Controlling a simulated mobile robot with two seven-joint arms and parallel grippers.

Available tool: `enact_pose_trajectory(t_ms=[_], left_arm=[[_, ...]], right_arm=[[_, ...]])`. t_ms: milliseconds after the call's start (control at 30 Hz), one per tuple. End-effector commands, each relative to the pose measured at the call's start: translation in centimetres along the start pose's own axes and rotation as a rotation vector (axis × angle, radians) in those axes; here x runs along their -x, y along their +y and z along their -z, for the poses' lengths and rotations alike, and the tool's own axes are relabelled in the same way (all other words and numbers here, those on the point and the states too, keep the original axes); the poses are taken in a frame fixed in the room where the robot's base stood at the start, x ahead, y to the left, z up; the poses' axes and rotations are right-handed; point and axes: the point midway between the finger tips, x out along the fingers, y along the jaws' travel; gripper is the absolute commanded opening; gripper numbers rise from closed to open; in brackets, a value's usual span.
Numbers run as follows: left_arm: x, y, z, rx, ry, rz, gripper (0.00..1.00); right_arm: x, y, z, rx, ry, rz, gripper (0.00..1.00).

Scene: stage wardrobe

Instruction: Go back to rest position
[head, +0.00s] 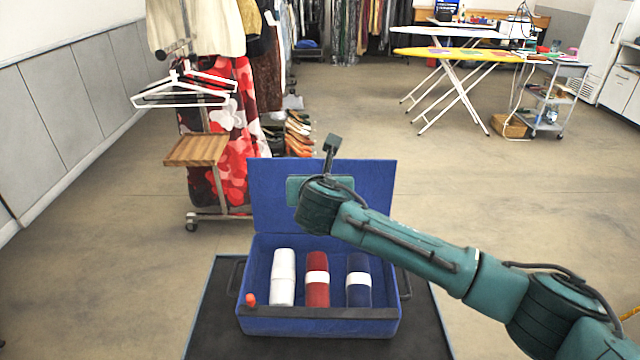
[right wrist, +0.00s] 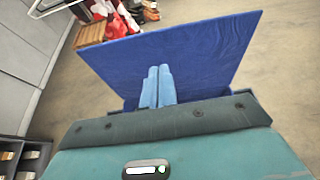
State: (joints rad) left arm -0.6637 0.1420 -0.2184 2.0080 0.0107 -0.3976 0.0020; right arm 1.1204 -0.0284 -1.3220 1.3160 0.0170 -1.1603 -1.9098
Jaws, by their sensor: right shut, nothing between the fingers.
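My right arm comes in from the right in the head view, and its teal hand (head: 305,190) is held above the open blue case, in front of the raised lid (head: 270,215). The fingers are hidden behind the hand there. In the right wrist view the two pale blue fingers of my right gripper (right wrist: 158,72) lie side by side, shut and empty, with the blue lid (right wrist: 205,55) behind them. My left gripper is in neither view.
The blue case (head: 320,327) stands on a dark-topped surface (head: 215,330) and holds white (head: 283,280), red (head: 317,262) and dark blue (head: 359,265) rolls. A clothes rack with a wooden shelf (head: 197,149) stands behind it. Ironing boards (head: 470,55) are far back right; open floor lies between.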

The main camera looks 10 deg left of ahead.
Motion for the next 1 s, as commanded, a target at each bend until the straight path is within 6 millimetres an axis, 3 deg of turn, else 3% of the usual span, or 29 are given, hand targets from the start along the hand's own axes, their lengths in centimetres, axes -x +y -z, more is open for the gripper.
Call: enact_pose_trajectory(t_ms=[133,333,467,567,733,867,1000], left_arm=[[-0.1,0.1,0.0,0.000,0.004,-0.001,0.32],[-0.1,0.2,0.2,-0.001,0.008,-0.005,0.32],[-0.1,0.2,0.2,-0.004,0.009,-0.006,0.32],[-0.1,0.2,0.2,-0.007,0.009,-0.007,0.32],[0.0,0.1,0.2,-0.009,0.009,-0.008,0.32],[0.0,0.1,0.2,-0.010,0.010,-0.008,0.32],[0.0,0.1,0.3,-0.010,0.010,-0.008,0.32]], right_arm=[[2.1,0.0,0.1,0.000,-0.001,-0.002,0.00],[3.8,0.0,0.1,-0.005,0.002,-0.002,0.00],[4.6,0.2,1.9,-0.119,0.048,-0.022,0.00],[5.8,0.4,4.9,-0.356,0.136,-0.043,0.00],[8.6,-1.3,10.8,-0.942,0.323,-0.002,0.00],[10.9,-4.3,15.2,-1.391,0.431,0.121,0.00],[13.9,-8.6,20.3,-1.849,0.483,0.333,0.00]])
